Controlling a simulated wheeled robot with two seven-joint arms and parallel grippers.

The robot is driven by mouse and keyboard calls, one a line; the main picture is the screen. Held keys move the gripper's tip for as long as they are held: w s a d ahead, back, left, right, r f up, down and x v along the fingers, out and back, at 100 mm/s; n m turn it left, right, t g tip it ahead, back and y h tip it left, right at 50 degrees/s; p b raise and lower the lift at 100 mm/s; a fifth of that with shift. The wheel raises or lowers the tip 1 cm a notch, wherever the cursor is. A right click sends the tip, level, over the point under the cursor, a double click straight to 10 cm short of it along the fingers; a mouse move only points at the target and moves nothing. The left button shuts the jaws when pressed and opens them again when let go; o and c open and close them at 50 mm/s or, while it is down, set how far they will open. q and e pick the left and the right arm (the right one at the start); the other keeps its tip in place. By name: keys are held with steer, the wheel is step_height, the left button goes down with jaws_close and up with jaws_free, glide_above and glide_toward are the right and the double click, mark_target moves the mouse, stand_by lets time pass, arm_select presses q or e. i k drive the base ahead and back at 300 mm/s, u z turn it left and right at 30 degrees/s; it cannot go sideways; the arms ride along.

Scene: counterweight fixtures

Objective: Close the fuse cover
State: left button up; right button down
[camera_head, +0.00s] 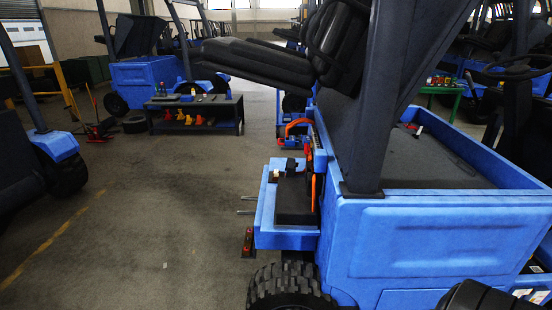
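A blue forklift (430,240) fills the right half of the head view, with a black seat (265,62) above its open side. Below the seat is a blue step (285,240) with a dark block or panel (292,200) on it. Orange and red parts (313,165) and a small black part (291,165) show beside it. I cannot tell which part is the fuse cover; it may be hidden or too small to make out. Neither of my grippers is in view.
A black workbench (195,107) with yellow and orange items stands at the back left. Other blue forklifts (145,80) stand behind it and at the left edge (55,145). A red-and-black object (248,242) is by the step. The grey floor (150,220) at centre left is clear.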

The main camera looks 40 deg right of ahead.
mark_target(291, 167)
steer(key=u, duration=0.2)
steer(key=i, duration=2.05)
steer(key=z, duration=0.7)
steer(key=i, duration=1.35)
steer(key=z, duration=0.9)
